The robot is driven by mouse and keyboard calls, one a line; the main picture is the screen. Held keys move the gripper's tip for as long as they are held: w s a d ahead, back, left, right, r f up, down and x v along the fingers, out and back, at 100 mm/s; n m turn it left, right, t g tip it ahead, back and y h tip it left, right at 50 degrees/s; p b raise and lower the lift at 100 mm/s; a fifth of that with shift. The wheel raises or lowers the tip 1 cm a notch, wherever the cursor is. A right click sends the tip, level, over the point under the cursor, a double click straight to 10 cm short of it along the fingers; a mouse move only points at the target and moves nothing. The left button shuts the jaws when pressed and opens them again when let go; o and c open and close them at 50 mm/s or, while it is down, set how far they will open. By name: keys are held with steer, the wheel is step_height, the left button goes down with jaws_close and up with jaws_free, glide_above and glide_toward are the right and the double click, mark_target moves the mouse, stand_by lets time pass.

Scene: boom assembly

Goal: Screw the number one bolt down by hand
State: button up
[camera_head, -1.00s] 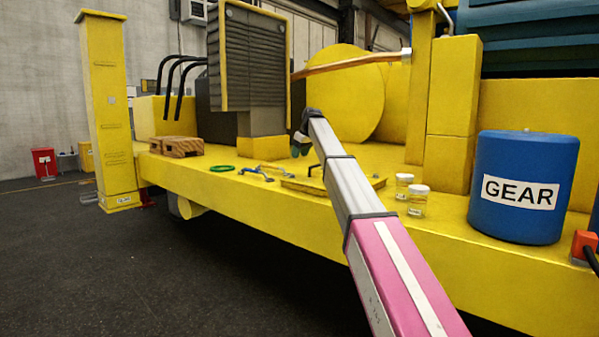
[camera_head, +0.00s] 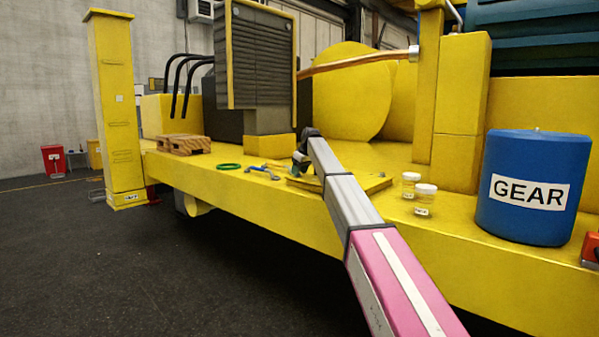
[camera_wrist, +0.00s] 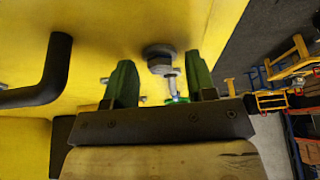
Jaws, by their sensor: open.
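My gripper (camera_head: 300,163) is low over the yellow deck (camera_head: 240,200), near its front edge; its fingers are small and dark in the head view. In the wrist view my gripper (camera_wrist: 161,75) shows two green fingers, open and apart. A grey, round-headed bolt (camera_wrist: 159,52) with a pale, narrower part below it shows between and just beyond the fingertips. The fingers do not appear to touch it. I cannot read a number on it. In the head view I cannot make out the bolt.
A black bent bar (camera_wrist: 45,78) stands left of the fingers. Two jars (camera_head: 424,198) and a blue GEAR drum (camera_head: 533,187) stand right. A dark panel (camera_head: 262,60) rises behind my gripper.

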steer(key=c, duration=0.9)
steer(key=shift+m, duration=0.4)
steer(key=m, duration=0.1)
steer(key=m+t+h, duration=0.1)
steer(key=m, duration=0.2)
steer(key=shift+s+a+m+h, duration=0.15)
steer(key=shift+a+m+h, duration=0.1)
steer(key=shift+m+h, duration=0.15)
steer(key=m, duration=0.2)
steer(key=m+h, duration=0.2)
steer(key=m, duration=0.1)
steer(key=shift+a+m+t, duration=0.3)
steer(key=shift+t, duration=0.1)
steer(key=o, duration=0.9)
